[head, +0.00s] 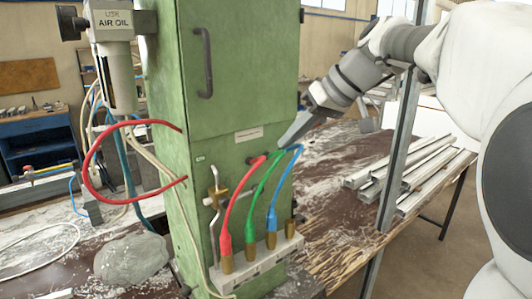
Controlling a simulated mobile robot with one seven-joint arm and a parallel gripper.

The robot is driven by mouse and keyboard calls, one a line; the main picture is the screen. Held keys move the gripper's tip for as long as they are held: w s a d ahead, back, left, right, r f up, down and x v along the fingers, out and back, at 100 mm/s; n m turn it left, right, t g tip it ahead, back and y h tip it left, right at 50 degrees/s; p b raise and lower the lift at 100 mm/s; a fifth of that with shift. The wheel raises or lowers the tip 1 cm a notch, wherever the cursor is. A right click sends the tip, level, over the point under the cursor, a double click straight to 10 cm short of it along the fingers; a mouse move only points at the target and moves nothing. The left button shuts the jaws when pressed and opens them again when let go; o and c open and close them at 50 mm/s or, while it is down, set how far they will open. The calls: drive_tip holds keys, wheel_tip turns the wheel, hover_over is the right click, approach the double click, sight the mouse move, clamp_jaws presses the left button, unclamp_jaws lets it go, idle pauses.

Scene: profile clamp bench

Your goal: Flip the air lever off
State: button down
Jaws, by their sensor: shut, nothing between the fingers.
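The air lever appears to be the small metal handle (214,178) on a brass valve (216,199), on the lower front of the green cabinet (235,100). The handle looks roughly upright, with a bent metal pipe below it. My gripper (284,142) is at the cabinet's right edge, above and to the right of the valve and apart from it. It points down and left, shut and empty. Its fingertips are small in the picture, close above the hoses.
Red (240,208), green (262,200) and blue (284,190) hoses arch between the cabinet and a pale manifold block (258,265), right of the valve. A grey lump (130,258) lies at lower left. Metal profiles (415,170) lie on the table at right, beside a grey post (397,150).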

drive_tip(key=shift+d+v, duration=0.2)
drive_tip(key=shift+v, duration=1.85)
drive_tip(key=shift+w+f, duration=0.1)
